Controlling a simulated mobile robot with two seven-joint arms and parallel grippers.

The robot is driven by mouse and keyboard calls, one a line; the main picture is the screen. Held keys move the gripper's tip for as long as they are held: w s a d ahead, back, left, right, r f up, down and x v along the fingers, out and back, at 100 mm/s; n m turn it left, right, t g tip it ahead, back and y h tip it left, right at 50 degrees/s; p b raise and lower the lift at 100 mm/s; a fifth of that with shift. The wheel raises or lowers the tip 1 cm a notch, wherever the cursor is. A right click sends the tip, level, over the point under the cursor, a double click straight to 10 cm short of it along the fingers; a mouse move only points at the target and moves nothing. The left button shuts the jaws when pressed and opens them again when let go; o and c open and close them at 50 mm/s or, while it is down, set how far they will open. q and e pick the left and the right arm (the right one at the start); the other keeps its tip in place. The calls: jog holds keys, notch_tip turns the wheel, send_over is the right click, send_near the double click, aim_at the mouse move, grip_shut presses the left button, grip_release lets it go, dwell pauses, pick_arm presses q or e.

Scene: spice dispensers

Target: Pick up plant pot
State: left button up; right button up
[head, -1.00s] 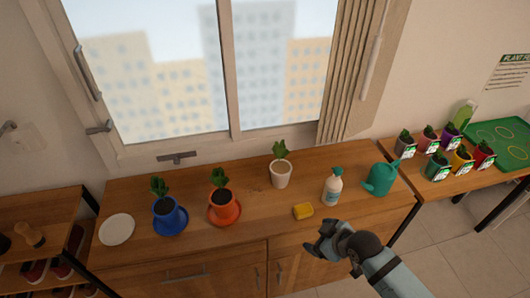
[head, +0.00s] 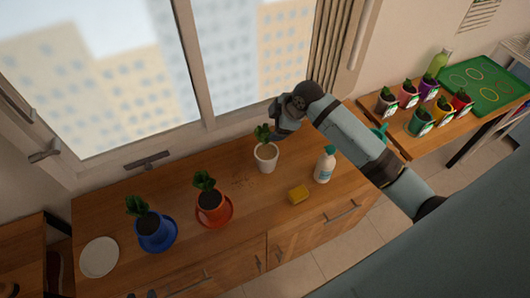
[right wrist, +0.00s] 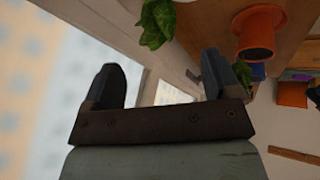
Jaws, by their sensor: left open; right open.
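Three potted plants stand on the wooden cabinet top: a white pot (head: 266,158) on the right, an orange pot (head: 211,208) on an orange saucer in the middle, and a blue pot (head: 153,230) on a blue saucer at left. My right gripper (head: 275,119) is open and empty, above and just behind the white pot's plant, apart from its pot. In the right wrist view, the open fingers (right wrist: 173,78) have nothing between them. Green leaves (right wrist: 157,22) are beyond them, with the orange pot (right wrist: 258,35) to the right. My left gripper is not in view.
A white plate (head: 99,257) lies at left. The window (head: 190,75) is close behind. My arm partly hides the teal watering can (head: 379,133). Several small pots occupy the right table.

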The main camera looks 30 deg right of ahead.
aim_at(267, 128)
jog(key=shift+x, duration=1.05)
jog(key=shift+w+a+f+p, duration=0.1)
jog(key=shift+w+f+p, duration=0.25)
jog(key=shift+f, duration=0.1)
jog(key=p+x, duration=0.1)
jog(key=x, duration=0.2)
jog(key=shift+w+f, duration=0.2)
jog(key=shift+f, duration=0.05)
jog(key=shift+w+f, duration=0.1)
jog(key=shift+f, duration=0.2)
pick_arm(q)
jog(key=shift+w+r, duration=0.4)
jog(key=shift+r, duration=0.1)
pick_arm(e)
jog(key=shift+c, duration=0.4)
jog(key=c, duration=0.4)
grip_shut()
pick_arm(q)
jog(key=shift+a+r, duration=0.1)
jog(key=shift+r, duration=0.05)
